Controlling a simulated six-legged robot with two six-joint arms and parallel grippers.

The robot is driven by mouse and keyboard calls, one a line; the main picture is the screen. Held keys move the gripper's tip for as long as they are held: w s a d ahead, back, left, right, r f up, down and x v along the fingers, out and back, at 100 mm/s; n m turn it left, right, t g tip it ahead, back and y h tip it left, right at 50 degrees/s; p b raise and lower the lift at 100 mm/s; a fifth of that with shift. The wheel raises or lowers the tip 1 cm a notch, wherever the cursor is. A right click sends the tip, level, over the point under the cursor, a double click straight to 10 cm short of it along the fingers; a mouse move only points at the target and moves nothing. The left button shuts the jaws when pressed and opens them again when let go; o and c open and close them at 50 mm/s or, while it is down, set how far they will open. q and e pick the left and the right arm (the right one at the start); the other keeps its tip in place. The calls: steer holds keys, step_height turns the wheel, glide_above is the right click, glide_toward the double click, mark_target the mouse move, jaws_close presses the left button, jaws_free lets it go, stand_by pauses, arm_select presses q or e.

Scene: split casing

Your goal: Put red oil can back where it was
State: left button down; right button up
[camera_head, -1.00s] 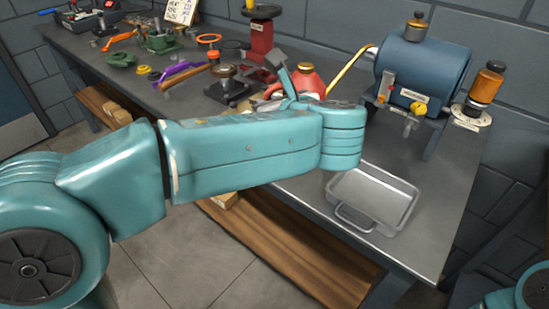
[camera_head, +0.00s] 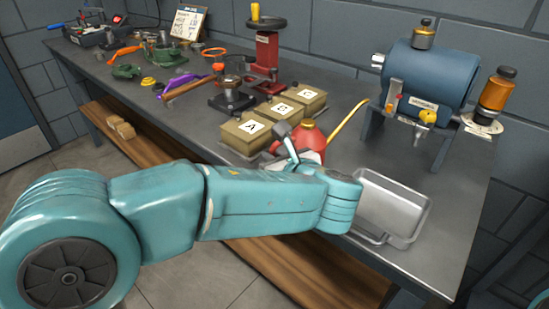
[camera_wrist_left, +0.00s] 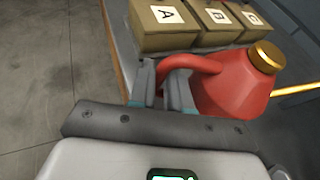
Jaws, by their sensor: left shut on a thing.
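The red oil can (camera_head: 312,142) has a brass cap and a long yellow spout that points up to the right. It also shows in the left wrist view (camera_wrist_left: 235,88), where its handle runs between the gripper's fingers. My left gripper (camera_head: 290,150) is shut on the red oil can at its handle. In the head view my left arm hides the can's lower part, so I cannot tell whether its base touches the bench. My right gripper is not in view.
Boxes marked A (camera_head: 247,138), B (camera_head: 277,115) and C (camera_head: 305,97) stand left of and behind the can. A metal tray (camera_head: 425,215) lies to the right. A blue tank (camera_head: 432,75) on a stand is behind it. Tools crowd the bench's far left.

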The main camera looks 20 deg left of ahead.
arm_select(q)
steer(key=c, duration=1.5)
jaws_free()
steer(key=shift+f, duration=0.25)
steer(key=o, duration=0.4)
steer(key=shift+w, duration=0.1)
steer(key=shift+r, duration=0.1)
steer(key=shift+r, duration=0.25)
steer(key=p+v, duration=0.2)
steer(key=v, duration=1)
